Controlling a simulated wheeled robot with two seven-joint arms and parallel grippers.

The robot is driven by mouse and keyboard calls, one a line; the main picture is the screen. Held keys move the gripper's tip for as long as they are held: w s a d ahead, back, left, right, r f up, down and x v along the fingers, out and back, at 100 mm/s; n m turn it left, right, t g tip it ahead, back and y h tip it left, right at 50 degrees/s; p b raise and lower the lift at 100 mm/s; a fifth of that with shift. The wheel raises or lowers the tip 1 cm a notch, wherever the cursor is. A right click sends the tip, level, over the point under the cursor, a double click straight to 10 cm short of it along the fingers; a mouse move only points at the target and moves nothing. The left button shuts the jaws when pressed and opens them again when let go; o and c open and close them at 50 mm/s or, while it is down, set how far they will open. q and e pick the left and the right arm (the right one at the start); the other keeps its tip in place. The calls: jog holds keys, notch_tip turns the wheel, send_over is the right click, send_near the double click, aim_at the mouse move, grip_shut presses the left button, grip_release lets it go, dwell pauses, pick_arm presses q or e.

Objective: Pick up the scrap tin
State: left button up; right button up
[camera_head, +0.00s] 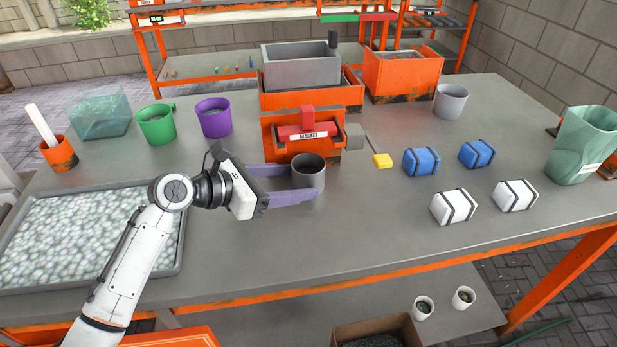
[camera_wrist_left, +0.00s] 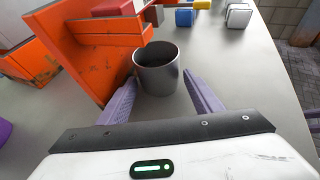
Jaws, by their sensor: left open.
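The scrap tin, as I take it, is the grey metal cup (camera_head: 308,172) standing upright on the table in front of the orange magnet machine. My left gripper (camera_head: 292,184) is open, with its purple fingers reaching along either side of the tin in the head view. In the left wrist view the tin (camera_wrist_left: 158,70) stands just ahead of and between the fingertips of the left gripper (camera_wrist_left: 160,88). Its dark inside shows; I cannot tell whether either finger touches it. My right gripper is not in view.
The orange magnet machine (camera_head: 280,137) stands close behind the tin. A tray of pale pellets (camera_head: 180,262) lies left. Green (camera_head: 157,125) and purple (camera_head: 214,118) cups stand behind my arm. Blue (camera_head: 421,161) and white (camera_head: 453,207) strapped bundles sit right. Table space front right of the tin is clear.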

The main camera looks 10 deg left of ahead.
pick_arm(q)
jog(key=shift+x, duration=0.75)
jog(key=c, duration=0.8)
jog(key=shift+o, duration=0.2)
jog(key=shift+r, duration=0.1)
